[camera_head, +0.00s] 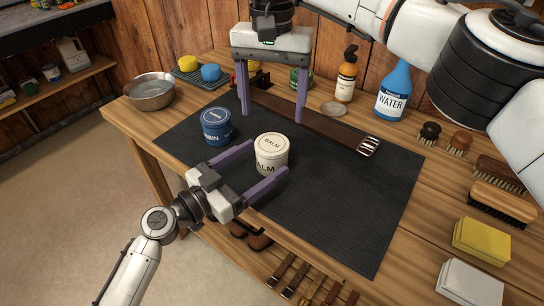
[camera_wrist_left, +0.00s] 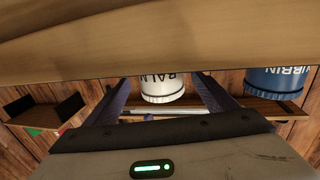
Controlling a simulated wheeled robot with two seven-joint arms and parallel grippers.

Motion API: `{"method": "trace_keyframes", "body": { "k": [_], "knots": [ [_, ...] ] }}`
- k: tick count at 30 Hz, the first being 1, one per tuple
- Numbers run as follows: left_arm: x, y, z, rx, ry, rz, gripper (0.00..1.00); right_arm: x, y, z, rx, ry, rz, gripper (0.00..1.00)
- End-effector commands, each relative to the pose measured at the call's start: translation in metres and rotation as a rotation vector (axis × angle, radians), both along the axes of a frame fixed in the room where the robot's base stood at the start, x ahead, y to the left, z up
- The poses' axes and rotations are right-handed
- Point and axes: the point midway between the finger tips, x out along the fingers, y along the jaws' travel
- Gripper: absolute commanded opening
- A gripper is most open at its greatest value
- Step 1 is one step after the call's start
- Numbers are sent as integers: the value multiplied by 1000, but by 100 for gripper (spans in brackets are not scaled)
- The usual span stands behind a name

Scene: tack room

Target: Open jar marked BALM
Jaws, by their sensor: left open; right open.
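The white jar marked BALM (camera_head: 271,153) stands upright on the dark mat (camera_head: 330,215) with its pale lid on. It also shows in the left wrist view (camera_wrist_left: 162,90), between the fingers. My left gripper (camera_head: 266,160) is open, low on the near side of the jar, its purple fingertips reaching to either side of it. I cannot tell whether a finger touches the jar. My right gripper (camera_head: 273,117) is open and empty, pointing down behind the jar, above a brown strap.
A blue jar (camera_head: 217,128) stands left of the BALM jar. A brown strap with a buckle (camera_head: 368,147) lies behind. A metal bowl (camera_head: 151,92), a WATER bottle (camera_head: 393,92), brushes (camera_head: 503,202) and sponges (camera_head: 481,242) surround the mat. The mat's right front is clear.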

Motion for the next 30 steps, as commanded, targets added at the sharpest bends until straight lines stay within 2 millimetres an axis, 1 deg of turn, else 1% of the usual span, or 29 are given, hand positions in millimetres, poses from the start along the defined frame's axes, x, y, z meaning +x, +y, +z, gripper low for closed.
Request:
{"method": "trace_keyframes", "body": {
  "k": [1,3,9,19,20,21,26,30],
  "knots": [
    [7,-7,1,-1,-1,0,79,0,0,0,1,1,0,74],
    [14,-14,1,0,-1,1,79,0,0,0,1,1,0,74],
    [26,-28,0,1,-1,0,79,0,0,0,2,1,0,74],
    [28,-30,0,1,0,1,79,0,1,0,2,1,-1,74],
    [28,-30,0,1,0,1,76,0,1,0,2,1,-1,74],
    [28,-30,0,1,0,1,69,0,1,0,2,1,-1,74],
    [28,-30,0,1,0,1,42,0,0,0,2,1,-1,74],
    [28,-30,-1,2,1,1,18,0,0,0,2,1,-1,74]
  ]
}}
